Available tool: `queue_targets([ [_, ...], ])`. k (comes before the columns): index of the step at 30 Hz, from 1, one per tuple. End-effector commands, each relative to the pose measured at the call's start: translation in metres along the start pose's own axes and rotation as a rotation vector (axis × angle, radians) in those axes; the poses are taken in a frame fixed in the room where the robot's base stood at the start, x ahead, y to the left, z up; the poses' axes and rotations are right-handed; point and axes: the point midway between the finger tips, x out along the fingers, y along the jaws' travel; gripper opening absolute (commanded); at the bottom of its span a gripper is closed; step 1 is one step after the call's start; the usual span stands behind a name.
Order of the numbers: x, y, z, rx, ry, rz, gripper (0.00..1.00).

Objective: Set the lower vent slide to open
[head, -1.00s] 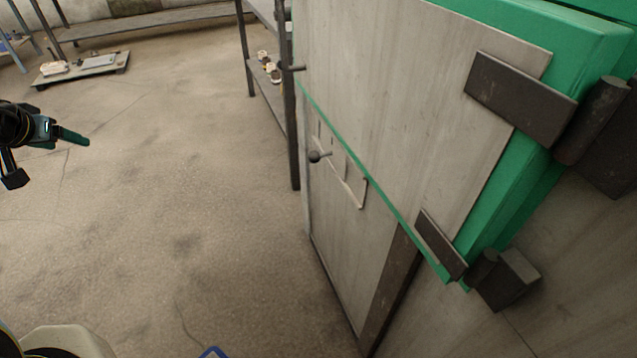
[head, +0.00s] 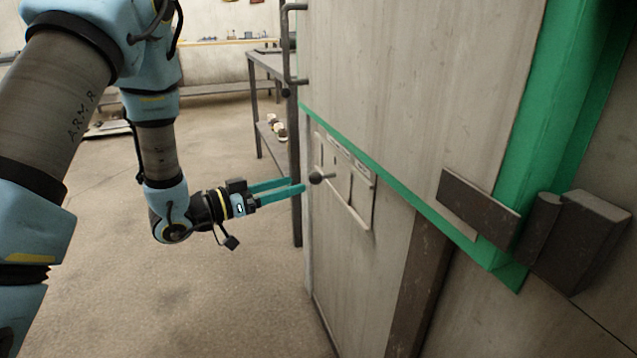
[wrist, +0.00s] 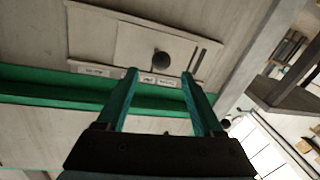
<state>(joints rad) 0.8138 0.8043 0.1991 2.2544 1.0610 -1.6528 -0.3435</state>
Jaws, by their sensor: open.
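The lower vent slide is a pale plate in a frame (head: 358,203) on the grey lower panel, with a dark round knob (head: 316,177) at its left part in the head view. In the wrist view the knob (wrist: 161,60) lies ahead, between the lines of the two fingers, with the slide plate (wrist: 135,45) around it. Small labels (wrist: 130,76) run along the frame's edge; their text is too small to read. Dark slots (wrist: 198,57) show at one end of the frame. My gripper (head: 303,187) is open and empty, its teal fingertips just left of the knob, seemingly apart from it.
A green-edged upper door (head: 420,110) with dark hinges (head: 480,208) stands above the panel. An upright handle (head: 291,45) sticks out at its left edge. A dark shelf rack (head: 270,100) stands behind. The floor left of the panel is clear.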

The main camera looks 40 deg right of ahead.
Motion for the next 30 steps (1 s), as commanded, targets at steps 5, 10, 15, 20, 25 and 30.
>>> queue_targets([
  [5,0.035,0.001,0.001,0.002,0.000,0.003,0.69],
  [10,0.060,0.000,0.001,0.002,0.000,0.000,0.69],
  [15,0.073,-0.001,0.001,0.001,-0.001,-0.002,0.69],
  [20,0.075,-0.001,0.000,0.000,0.000,-0.003,0.69],
  [25,0.075,-0.001,0.000,0.000,0.000,-0.003,0.68],
  [30,0.075,-0.001,0.000,0.000,0.000,-0.003,0.48],
])
